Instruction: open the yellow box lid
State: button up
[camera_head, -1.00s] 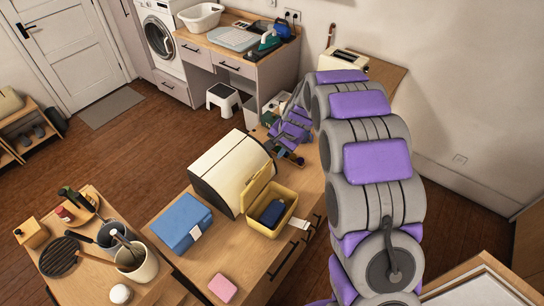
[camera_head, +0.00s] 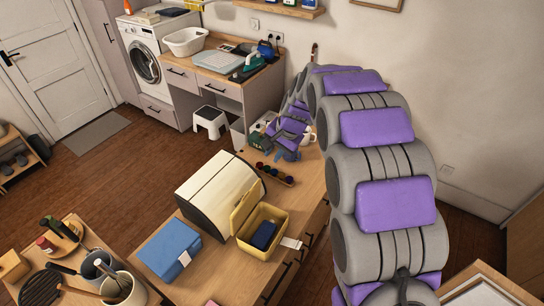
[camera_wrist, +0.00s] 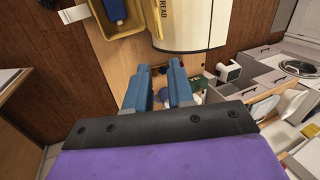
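The yellow box (camera_head: 277,213) stands on the wooden counter with its lid (camera_head: 247,204) raised, tilted up on the left side by the bread box. A dark blue item (camera_head: 264,235) lies inside. In the wrist view the yellow box (camera_wrist: 121,31) is at the top left, cut off by the frame edge. My gripper (camera_wrist: 157,70) has its two blue fingers apart with nothing held between them. It is beyond the box along the counter, clear of box and lid.
The cream bread box (camera_head: 213,187) stands close to the lid. A blue box (camera_head: 168,249) is left of it. A tray of dark round things (camera_head: 275,174) lies between the yellow box and my gripper. Bare counter (camera_head: 225,276) shows in front.

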jog(key=shift+t+y, duration=0.4)
jog(key=shift+y, duration=0.3)
jog(key=d+f+b, duration=0.2)
jog(key=b, duration=0.1)
jog(key=d+f+b, duration=0.1)
jog(key=f+b, duration=0.1)
jog(key=shift+s+d, duration=0.35)
grip_shut()
jog(key=t+y+b, duration=0.2)
jog(key=y+b, duration=0.1)
jog(key=b, duration=0.7)
send_near(258, 183)
notch_tip(258, 183, down, 5)
jog(key=a, duration=0.1)
jog(key=w+a, duration=0.1)
jog(key=shift+w+a+r, duration=0.1)
jog(key=shift+w+a, duration=0.15)
jog(key=shift+a, duration=0.05)
jog(key=shift+w+a+r, duration=0.1)
jog(key=shift+w+a, duration=0.25)
jog(key=shift+a, duration=0.25)
jog(key=shift+r, duration=0.15)
